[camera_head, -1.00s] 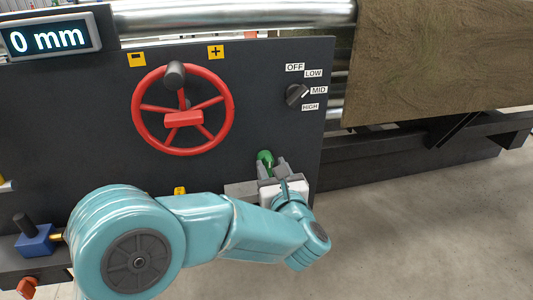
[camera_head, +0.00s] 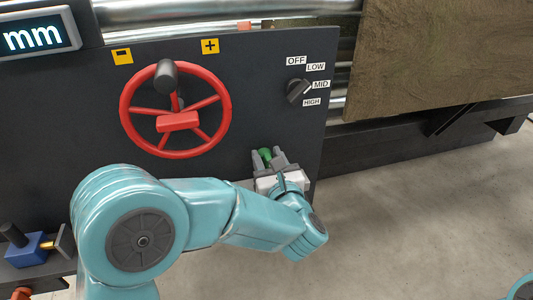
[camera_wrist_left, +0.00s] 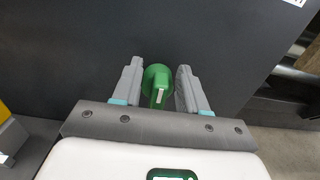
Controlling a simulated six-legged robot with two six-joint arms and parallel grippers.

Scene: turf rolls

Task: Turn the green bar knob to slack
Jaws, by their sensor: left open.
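The green bar knob (camera_head: 265,155) is on the dark panel, low and right of the red handwheel, partly hidden by my left gripper (camera_head: 268,160). In the left wrist view the knob (camera_wrist_left: 157,86) is a round green base with a raised bar that has a pale mark on its end. The bar stands about upright in that picture. My left gripper (camera_wrist_left: 159,90) is open, with one finger on each side of the knob and small gaps between. No slack label shows in these views. My right gripper is not in view.
A red handwheel (camera_head: 176,110) with a dark handle is on the panel to the left. A black selector (camera_head: 298,90) points near MID above the knob. A blue block (camera_head: 30,249) is at the lower left. Brown turf (camera_head: 440,50) hangs at the upper right.

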